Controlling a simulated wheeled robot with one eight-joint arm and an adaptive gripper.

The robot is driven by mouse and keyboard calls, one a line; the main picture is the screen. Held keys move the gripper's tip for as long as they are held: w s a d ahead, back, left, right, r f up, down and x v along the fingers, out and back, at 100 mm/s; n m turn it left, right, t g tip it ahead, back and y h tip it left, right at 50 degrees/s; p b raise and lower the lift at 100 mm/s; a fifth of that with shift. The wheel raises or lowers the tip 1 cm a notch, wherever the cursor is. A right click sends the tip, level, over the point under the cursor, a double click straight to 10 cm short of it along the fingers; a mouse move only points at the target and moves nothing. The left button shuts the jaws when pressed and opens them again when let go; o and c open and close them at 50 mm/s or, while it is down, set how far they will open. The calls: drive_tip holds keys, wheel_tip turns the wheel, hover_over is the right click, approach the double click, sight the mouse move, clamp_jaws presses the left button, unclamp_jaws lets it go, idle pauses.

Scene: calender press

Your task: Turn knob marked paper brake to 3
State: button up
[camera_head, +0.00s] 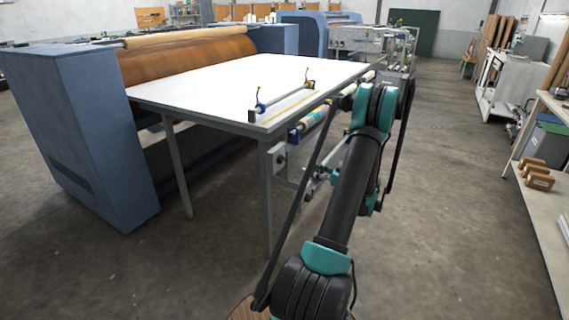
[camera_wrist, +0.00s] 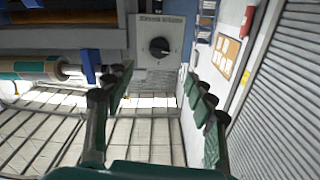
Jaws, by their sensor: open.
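A black round knob (camera_wrist: 159,47) sits on a light grey panel (camera_wrist: 145,62) in the upper middle of the wrist view. The panel has a line of dark lettering along its top edge, too small to read. Dial numbers and the knob's setting cannot be made out. In the head view the panel (camera_head: 279,157) shows below the table's near right corner. My gripper (camera_wrist: 158,80) is open and empty, its fingers pointing toward the panel. The knob appears ahead of and between the fingertips, apart from them. In the head view my arm largely hides the gripper.
A roller with a blue bracket (camera_wrist: 88,66) lies left of the panel in the wrist view. The white table (camera_head: 230,85) and blue press housing (camera_head: 75,130) stand left. A shelf with wooden blocks (camera_head: 538,180) is at right. Floor between is clear.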

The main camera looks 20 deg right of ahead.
sight(282, 160)
drive_tip(key=x, duration=1.2)
drive_tip(key=shift+w+a, duration=0.2)
drive_tip(key=shift+w, duration=0.05)
drive_tip(key=c, duration=1.2)
